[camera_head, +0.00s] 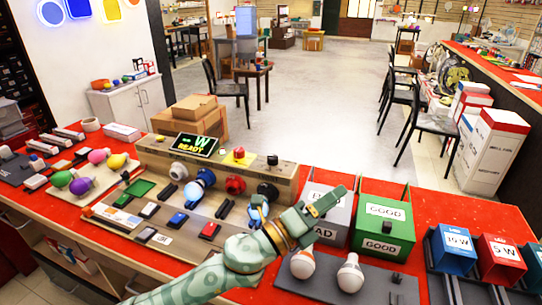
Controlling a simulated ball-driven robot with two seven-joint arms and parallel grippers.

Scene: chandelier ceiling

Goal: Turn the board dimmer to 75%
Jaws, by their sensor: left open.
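The test board (215,207) stands on the red bench, with a raised back panel. A small display (195,144) on it reads "- W READY". A small black knob (273,160) sits at the right of the panel top; it may be the dimmer, and its setting is too small to read. A red button (239,152) on a yellow plate is left of it. My left gripper (322,205) is open, over the board's right end and the grey bin, to the right of and nearer than the knob, apart from it. My right gripper is not in view.
A grey bin (335,230) and a green "GOOD" bin (384,223) stand right of the board. Two white bulbs (350,274) are in front. Blue (452,249) and red (500,259) wattage boxes are farther right. Coloured bulbs (80,186) lie left. Cardboard boxes (190,120) stand behind.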

